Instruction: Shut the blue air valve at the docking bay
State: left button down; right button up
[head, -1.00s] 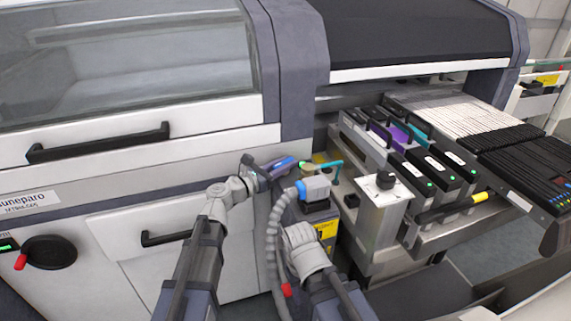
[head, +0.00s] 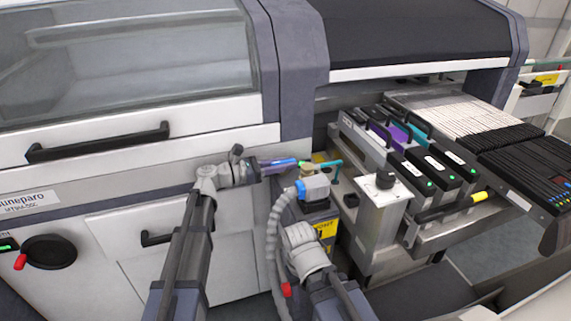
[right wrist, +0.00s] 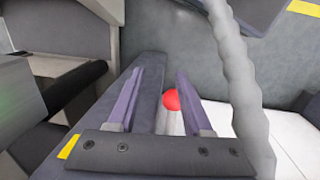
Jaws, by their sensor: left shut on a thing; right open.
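The blue air valve lever (head: 285,161) shows as a short blue bar beside a brass fitting (head: 308,166) at the docking bay. My left gripper (head: 277,165) comes in from the left with its purple fingers shut on this lever. The fingers cover part of the lever. My right gripper's fingers (right wrist: 163,80) are open in the right wrist view with nothing gripped. A red knob (right wrist: 171,100) shows beyond and between them; its distance is unclear. In the head view the right fingers are hidden behind my wrist.
A blue-grey plug (head: 316,187) with a grey corrugated hose (head: 272,235) stands just below the lever. A teal handle (head: 329,163) is right of the fitting.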

pick_arm(q)
jog(key=c, duration=1)
grip_release()
jog(key=v, duration=0.7)
jog(key=shift+s+a, duration=0.2)
jog(key=shift+a, duration=0.15)
